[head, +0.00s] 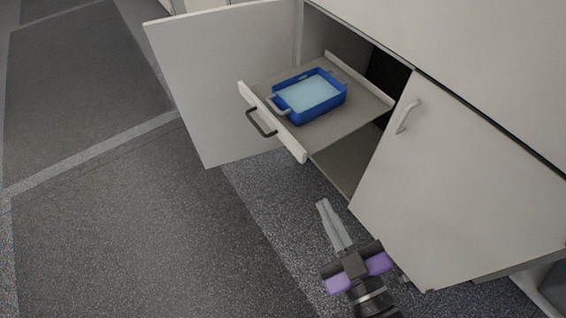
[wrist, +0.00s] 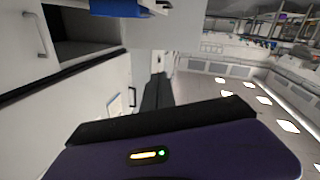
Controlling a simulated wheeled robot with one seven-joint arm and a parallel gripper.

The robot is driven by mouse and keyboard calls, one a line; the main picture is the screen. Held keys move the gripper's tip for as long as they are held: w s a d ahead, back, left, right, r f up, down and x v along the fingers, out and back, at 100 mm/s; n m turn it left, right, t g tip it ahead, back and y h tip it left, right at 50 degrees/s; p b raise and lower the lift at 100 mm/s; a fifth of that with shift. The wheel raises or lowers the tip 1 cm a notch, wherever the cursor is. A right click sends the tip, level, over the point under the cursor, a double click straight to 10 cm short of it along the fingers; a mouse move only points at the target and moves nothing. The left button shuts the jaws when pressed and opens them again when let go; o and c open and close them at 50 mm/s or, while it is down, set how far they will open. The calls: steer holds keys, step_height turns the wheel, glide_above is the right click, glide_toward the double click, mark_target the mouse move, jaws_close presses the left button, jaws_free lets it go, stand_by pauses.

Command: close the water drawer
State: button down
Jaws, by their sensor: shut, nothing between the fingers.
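The water drawer (head: 365,108) is pulled out of the open cabinet, with a white front panel and a dark bar handle (head: 261,123). A blue tub of pale blue water (head: 309,92) sits on it, near the front. My gripper (head: 322,205) is below and in front of the drawer in the head view, apart from it. Its fingers are shut and empty.
The left cabinet door (head: 225,85) stands open beside the drawer. The right door (head: 465,190), with a light handle (head: 408,116), stands near my gripper. A lower shelf (head: 343,165) shows under the drawer. The grey floor (head: 120,230) to the left is clear.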

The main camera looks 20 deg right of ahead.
steer(key=w+a+f+n+b, duration=0.2)
steer(key=w+f+n+b, duration=0.8)
steer(key=w, duration=0.4)
steer(key=n+p, duration=0.2)
steer(key=n, duration=0.2)
glide_toward(277, 133)
steer(key=w+a+r, duration=0.1)
steer(key=w+a, duration=0.1)
steer(key=w, duration=0.1)
steer(key=shift+w+d+p, duration=0.2)
steer(key=shift+d+p, duration=0.5)
steer(key=shift+d, duration=0.15)
